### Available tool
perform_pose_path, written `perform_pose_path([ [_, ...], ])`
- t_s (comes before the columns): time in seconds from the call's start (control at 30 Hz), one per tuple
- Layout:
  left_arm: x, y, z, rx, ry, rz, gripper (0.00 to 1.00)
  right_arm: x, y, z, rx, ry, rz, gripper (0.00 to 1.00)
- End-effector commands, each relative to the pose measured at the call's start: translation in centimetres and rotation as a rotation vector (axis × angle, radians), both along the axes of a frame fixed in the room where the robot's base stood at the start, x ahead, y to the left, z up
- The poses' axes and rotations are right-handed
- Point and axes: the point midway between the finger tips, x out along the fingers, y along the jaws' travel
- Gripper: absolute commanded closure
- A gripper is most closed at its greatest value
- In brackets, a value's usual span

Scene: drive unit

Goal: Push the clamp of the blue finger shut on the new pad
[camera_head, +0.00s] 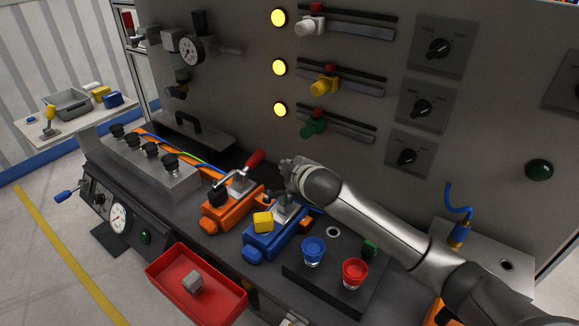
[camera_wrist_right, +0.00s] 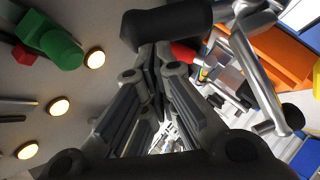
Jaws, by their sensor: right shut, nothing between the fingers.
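The blue finger (camera_head: 268,242) lies on the bench, with a yellow pad (camera_head: 263,222) at its near end. Its metal clamp (camera_head: 287,211) stands behind the pad. The clamp's upper part is hidden by my right gripper (camera_head: 290,168), so I cannot tell how far it is closed. My right gripper is shut and empty above the clamp. In the right wrist view, its fingertips (camera_wrist_right: 160,58) lie close to a black cylinder (camera_wrist_right: 165,24) beside bent metal rods; I cannot tell whether they touch. My left gripper is not in view.
An orange finger (camera_head: 230,214) with a red-handled clamp (camera_head: 255,158) lies just left. The blue cup (camera_head: 313,251) and red cup (camera_head: 354,272) stand to the right. A red tray (camera_head: 165,278) holds a grey block (camera_head: 191,282). The panel wall rises behind.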

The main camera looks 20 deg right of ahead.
Motion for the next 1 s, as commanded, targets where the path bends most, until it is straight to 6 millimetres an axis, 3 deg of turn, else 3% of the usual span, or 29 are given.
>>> perform_pose_path([
  [0.27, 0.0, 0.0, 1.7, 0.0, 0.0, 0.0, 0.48, 0.4, -0.6, 0.2, 0.047, 0.04, -0.003, 1.0],
  [0.6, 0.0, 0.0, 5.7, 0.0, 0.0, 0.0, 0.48, 1.6, -2.2, -0.2, 0.212, 0.168, -0.006, 1.0],
  [1.0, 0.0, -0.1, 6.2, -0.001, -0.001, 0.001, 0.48, 2.9, -3.8, -2.1, 0.27, 0.212, -0.001, 1.0],
])
